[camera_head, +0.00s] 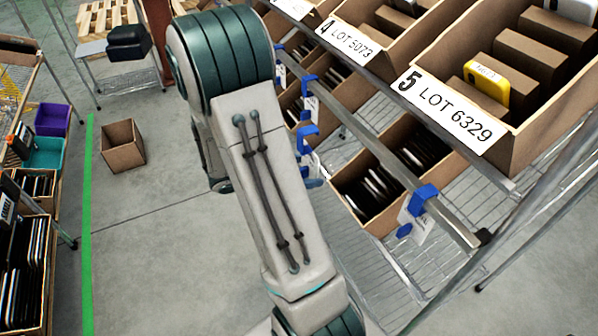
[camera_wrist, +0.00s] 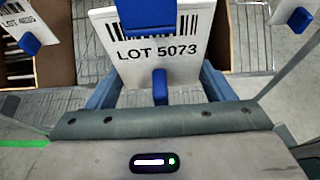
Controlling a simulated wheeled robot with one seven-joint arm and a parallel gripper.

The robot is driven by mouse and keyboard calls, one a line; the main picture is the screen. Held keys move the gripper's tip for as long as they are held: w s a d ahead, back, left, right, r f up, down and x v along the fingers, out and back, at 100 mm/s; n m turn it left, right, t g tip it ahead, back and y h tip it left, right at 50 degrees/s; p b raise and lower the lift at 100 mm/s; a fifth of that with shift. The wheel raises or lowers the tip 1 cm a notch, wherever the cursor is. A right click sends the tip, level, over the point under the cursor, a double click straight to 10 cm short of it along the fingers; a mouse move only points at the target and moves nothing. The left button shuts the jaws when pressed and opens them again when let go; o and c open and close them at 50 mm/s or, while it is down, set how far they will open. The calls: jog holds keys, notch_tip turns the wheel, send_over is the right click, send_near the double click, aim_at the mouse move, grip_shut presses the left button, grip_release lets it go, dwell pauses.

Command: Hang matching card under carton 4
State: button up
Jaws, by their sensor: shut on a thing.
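A white card printed LOT 5073 with a barcode (camera_wrist: 180,52) fills the upper middle of the wrist view, face on to me and roughly upright. My gripper (camera_wrist: 160,84) is shut on this card at its lower part, where a small blue tab shows. A larger blue clip (camera_wrist: 146,14) covers the card's top middle; I cannot tell whether the card hangs from it. Carton 4 (camera_head: 394,52) is at the upper middle of the head view, with its label LOT 5073 (camera_head: 349,40), the same lot as the card. In the head view my arm hides most of the gripper.
Carton 5 (camera_head: 545,125), labelled LOT 6329, stands right of carton 4. A metal rail (camera_head: 375,145) runs below the cartons; a blue clip (camera_head: 424,194) with a white card is near its right end. Lower cartons (camera_head: 355,205) hold dark and white items.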

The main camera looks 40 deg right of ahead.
aim_at(309, 159)
jog(key=shift+s+d+f+b, duration=0.3)
jog(key=shift+s+d+b, duration=0.25)
jog(key=shift+d, duration=1.65)
jog(key=shift+s+d+f+b, duration=0.25)
jog(key=shift+s+d+b, duration=0.2)
jog(key=shift+d, duration=1.7)
jog(key=shift+s+d+f+b, duration=0.3)
jog(key=shift+s+d+b, duration=0.25)
jog(key=shift+d, duration=1.65)
jog(key=o, duration=1.2)
jog(key=shift+o, duration=0.2)
jog(key=p+v, duration=0.1)
jog(key=v, duration=1.3)
jog(key=shift+f, duration=0.1)
